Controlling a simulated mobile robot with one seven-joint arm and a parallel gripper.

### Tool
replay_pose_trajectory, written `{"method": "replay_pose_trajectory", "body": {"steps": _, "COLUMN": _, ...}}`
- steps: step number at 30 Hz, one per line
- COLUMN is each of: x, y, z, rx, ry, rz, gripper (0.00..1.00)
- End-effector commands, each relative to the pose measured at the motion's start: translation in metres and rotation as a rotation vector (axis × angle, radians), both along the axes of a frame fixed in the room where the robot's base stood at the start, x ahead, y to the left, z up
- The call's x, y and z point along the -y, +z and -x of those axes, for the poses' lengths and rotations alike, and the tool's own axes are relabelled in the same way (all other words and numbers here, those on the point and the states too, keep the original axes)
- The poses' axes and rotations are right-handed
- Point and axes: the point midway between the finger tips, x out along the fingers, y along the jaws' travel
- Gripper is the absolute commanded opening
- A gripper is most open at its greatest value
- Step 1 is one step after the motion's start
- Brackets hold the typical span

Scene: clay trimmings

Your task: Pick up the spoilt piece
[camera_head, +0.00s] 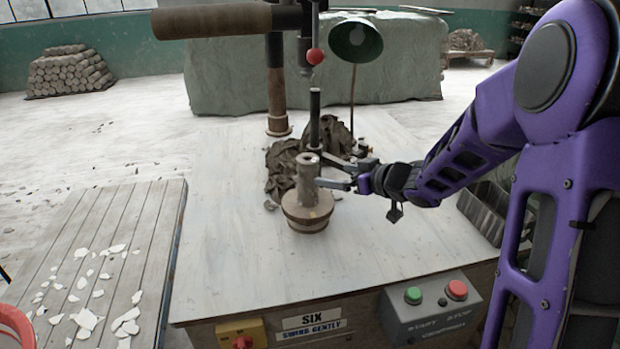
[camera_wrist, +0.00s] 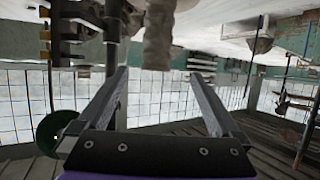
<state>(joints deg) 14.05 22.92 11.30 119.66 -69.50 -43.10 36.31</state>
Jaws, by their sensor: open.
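The clay piece (camera_head: 307,207) stands upright on the table, with a wide rounded base and a narrow neck with a hole in its top. A small yellowish spot shows on its base. I cannot tell whether this is the spoilt piece. My gripper (camera_head: 323,170) is open, just right of the neck at its upper part. In the wrist view, which looks upside down, the neck (camera_wrist: 158,40) hangs from the top edge, lined up between the two open fingertips (camera_wrist: 158,73). Whether the fingers touch it is not clear.
Dark clay trimmings (camera_head: 283,162) are heaped behind the piece. A press column with a vertical rod (camera_head: 315,118) and a lamp (camera_head: 355,40) stand near. A ribbed dark container (camera_head: 487,210) is at the right. The table's front (camera_head: 300,265) is clear.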

Motion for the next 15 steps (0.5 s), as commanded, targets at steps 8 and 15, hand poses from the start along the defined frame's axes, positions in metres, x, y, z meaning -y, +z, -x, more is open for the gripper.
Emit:
{"method": "replay_pose_trajectory", "body": {"steps": 8, "x": -0.04, "y": -0.027, "z": -0.041, "rx": -0.002, "ry": 0.003, "rz": 0.001, "gripper": 1.0}}
{"method": "replay_pose_trajectory", "body": {"steps": 15, "x": -0.064, "y": -0.04, "z": -0.069, "rx": 0.0, "ry": 0.0, "rz": 0.003, "gripper": 1.0}}
